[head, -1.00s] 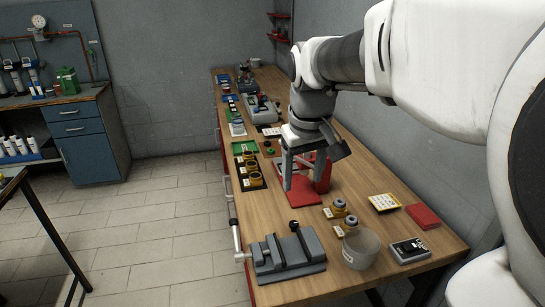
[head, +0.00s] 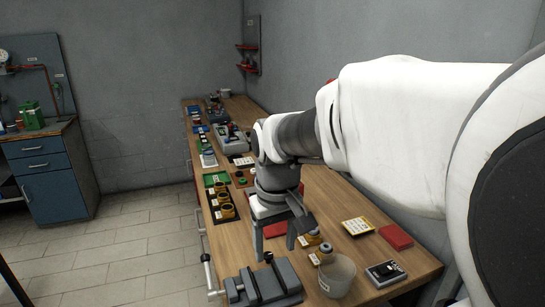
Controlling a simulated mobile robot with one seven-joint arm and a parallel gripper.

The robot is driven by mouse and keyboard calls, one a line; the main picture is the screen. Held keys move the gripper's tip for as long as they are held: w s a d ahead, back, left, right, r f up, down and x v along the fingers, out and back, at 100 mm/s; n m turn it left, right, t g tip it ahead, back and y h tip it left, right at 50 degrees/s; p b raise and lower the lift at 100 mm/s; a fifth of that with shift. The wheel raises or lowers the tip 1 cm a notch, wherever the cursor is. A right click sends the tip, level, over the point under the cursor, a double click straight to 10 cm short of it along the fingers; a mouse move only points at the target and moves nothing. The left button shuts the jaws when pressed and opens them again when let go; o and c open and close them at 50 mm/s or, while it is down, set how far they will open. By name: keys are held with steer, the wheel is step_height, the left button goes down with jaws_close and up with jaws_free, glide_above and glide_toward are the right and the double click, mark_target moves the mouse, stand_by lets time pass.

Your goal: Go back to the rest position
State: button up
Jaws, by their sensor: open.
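My gripper (head: 274,244) hangs over the workbench (head: 335,200), with its two grey fingers apart, pointing down and nothing seen between them. My white arm reaches in from the right. The gripper covers most of a red stand (head: 275,229). It is behind a grey vise (head: 262,286) in the picture and left of a small brass fitting (head: 312,238). I cannot tell whether the fingertips touch anything.
A clear cup (head: 337,277), a black-and-silver device (head: 384,272), a yellow-edged card (head: 357,226) and a red block (head: 396,237) lie on the bench's near right. Several brass cups (head: 223,203) stand at the left. A wall borders the bench; the floor (head: 130,245) is open.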

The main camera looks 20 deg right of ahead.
steer(key=s+a+r+t, duration=0.2)
steer(key=s+r+t, duration=0.1)
steer(key=s, duration=0.8)
steer(key=shift+s+a+m+t, duration=0.2)
steer(key=shift+m+t, duration=0.2)
steer(key=shift+t, duration=0.1)
